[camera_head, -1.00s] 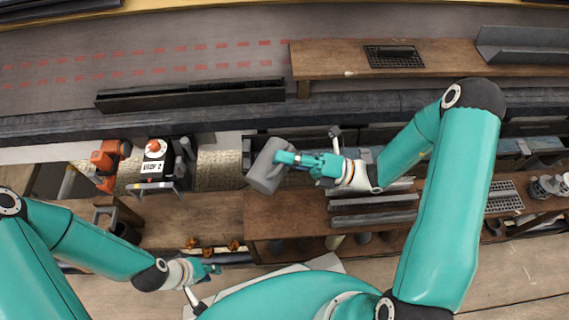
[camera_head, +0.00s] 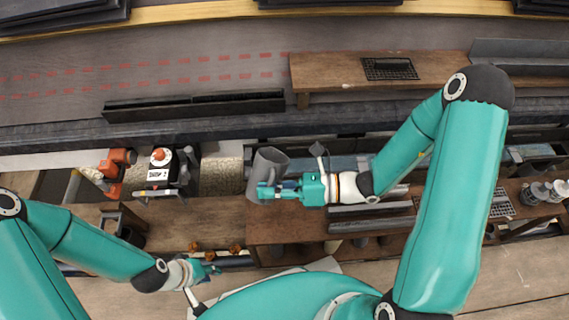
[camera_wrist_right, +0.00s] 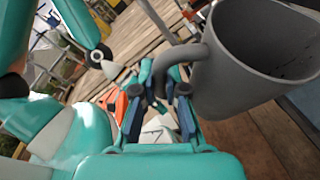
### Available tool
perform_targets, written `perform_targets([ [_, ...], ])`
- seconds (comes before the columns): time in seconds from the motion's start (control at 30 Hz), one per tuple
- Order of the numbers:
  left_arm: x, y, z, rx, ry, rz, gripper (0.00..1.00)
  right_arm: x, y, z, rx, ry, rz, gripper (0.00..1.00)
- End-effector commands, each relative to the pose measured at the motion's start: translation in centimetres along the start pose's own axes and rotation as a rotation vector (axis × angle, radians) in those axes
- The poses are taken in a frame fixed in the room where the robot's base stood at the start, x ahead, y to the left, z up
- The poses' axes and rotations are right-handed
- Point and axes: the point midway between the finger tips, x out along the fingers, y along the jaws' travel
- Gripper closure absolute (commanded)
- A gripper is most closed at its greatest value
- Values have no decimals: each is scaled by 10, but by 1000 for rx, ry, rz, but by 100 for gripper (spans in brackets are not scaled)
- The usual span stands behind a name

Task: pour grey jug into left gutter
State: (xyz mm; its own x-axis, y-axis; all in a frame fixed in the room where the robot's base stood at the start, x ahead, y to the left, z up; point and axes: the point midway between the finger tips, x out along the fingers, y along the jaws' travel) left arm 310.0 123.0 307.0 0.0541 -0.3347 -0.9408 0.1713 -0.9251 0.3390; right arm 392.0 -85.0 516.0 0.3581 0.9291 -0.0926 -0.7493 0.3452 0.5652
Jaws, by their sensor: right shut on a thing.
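The grey jug (camera_head: 267,164) is near the middle of the head view, almost upright above the front edge of the brown bench. My right gripper (camera_head: 279,191) is shut on its handle. In the right wrist view the jug (camera_wrist_right: 250,65) fills the upper right, its handle between the fingers (camera_wrist_right: 163,95). Its inside shows only dark specks on the wall, and the bottom is hidden. A dark trough, which looks like the left gutter (camera_head: 150,110), lies on the roof behind and left of the jug, apart from it. My left gripper (camera_head: 208,270) is low at left, away from both; its opening is unclear.
A brown plank table with a black grate (camera_head: 389,69) stands at the back right, a grey trough (camera_head: 520,50) beside it. A white device with an orange knob (camera_head: 160,172) and an orange tool (camera_head: 115,170) stand left of the jug. Roof behind the dark trough is open.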

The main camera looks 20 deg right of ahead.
Motion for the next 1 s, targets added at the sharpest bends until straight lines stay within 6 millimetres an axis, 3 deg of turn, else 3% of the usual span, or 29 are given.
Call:
perform_targets([
  [0.03, -8, 3, 0, 0, 0, 0, 72, 1, 8, 7, -41, 17, -14, 100],
  [0.1, 9, -3, 0, 0, 1, 0, 72, 6, 2, -11, -85, 36, -34, 100],
  [0.3, 31, -11, 0, 0, 0, 0, 72, 16, 0, -31, -209, 86, -88, 100],
  [0.47, 32, -12, 0, 0, 0, 0, 72, 21, -1, -39, -284, 118, -118, 100],
  [0.6, 10, -4, 0, 0, 1, 0, 72, 23, 1, -33, -316, 130, -134, 100],
  [1.0, -38, 14, 0, 0, 0, 0, 72, 30, 6, -42, -455, 186, -207, 100],
])
